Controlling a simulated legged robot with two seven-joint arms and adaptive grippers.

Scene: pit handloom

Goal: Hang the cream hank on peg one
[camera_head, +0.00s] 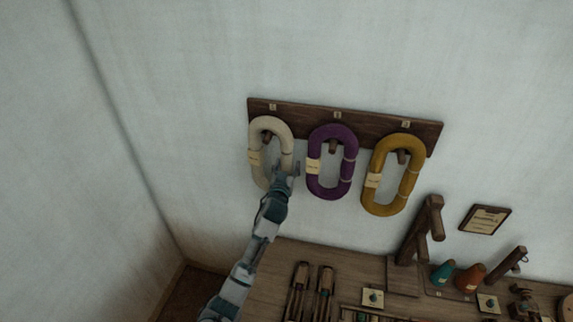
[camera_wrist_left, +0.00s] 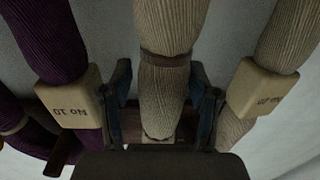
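The cream hank (camera_head: 256,160) hangs as an upright oval loop on the peg marked 1 at the left end of the wall rack (camera_head: 375,125). The peg (camera_head: 267,138) shows inside its upper bend. My left gripper (camera_head: 288,170) is at the hank's lower right side, with fingers spread on either side of that strand. In the left wrist view, the cream strand (camera_wrist_left: 163,85) runs between the fingers (camera_wrist_left: 161,85), with narrow gaps beside it, so the gripper looks open. The strand hides part of the rack behind. My right gripper is not in view.
A purple hank (camera_head: 349,178) hangs close to the right of my left gripper, and a mustard hank (camera_head: 410,182) hangs farther right. Below, a wooden bench (camera_head: 345,258) carries tools, a wooden stand (camera_head: 421,231) and cones (camera_head: 470,277). The wall left of the rack is clear.

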